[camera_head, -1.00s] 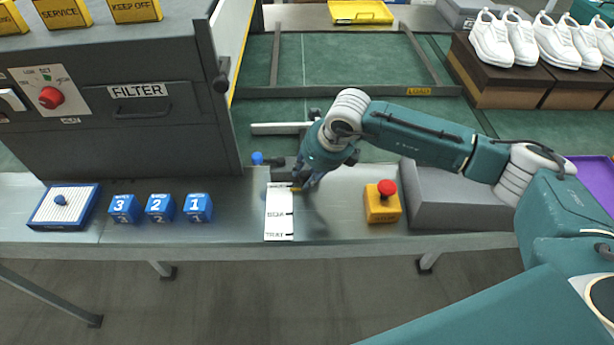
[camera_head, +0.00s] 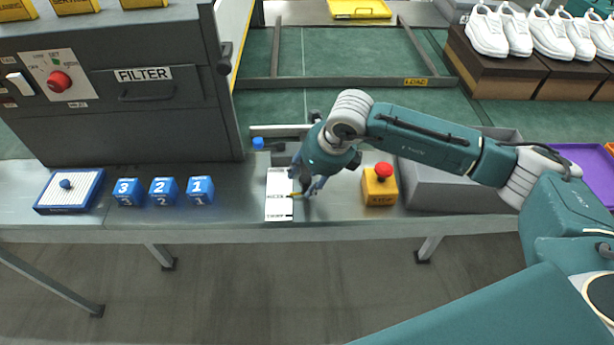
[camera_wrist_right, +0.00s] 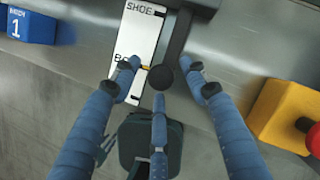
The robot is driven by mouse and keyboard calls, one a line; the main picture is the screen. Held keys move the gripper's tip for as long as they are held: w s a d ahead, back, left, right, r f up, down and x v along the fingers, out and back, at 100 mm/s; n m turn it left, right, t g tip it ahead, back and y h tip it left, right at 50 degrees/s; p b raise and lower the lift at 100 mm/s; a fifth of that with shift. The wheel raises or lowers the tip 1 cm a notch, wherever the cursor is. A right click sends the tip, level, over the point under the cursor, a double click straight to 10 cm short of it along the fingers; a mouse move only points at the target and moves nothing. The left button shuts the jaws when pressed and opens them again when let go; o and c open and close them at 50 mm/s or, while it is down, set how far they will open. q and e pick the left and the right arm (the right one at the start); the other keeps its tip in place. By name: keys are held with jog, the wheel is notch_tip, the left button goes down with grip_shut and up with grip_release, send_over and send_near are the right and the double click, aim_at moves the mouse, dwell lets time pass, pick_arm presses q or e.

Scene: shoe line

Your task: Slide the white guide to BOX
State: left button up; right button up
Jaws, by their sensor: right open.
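The white guide (camera_head: 280,130) is a pale bar over the near edge of the green belt. A dark slider arm (camera_wrist_right: 178,40) ends in a round black knob (camera_wrist_right: 161,77) with a small yellow pointer (camera_wrist_right: 144,66). A white label plate (camera_head: 279,210) lies beside it; in the wrist view "SHOE" and the start of "BOX" are readable, and the pointer is at the "BOX" line. My right gripper (camera_head: 305,190) is open, its fingers spread around the knob in the right wrist view (camera_wrist_right: 160,80). Contact cannot be told. My left gripper is not in view.
A yellow stop box (camera_head: 380,187) with a red button and a grey bin (camera_head: 455,185) stand right of the plate. Several blue numbered blocks (camera_head: 163,192) and a blue-rimmed tray (camera_head: 42,207) are left. The filter cabinet (camera_head: 140,125) stands behind them.

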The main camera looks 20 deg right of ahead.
jog(key=v, duration=1.2)
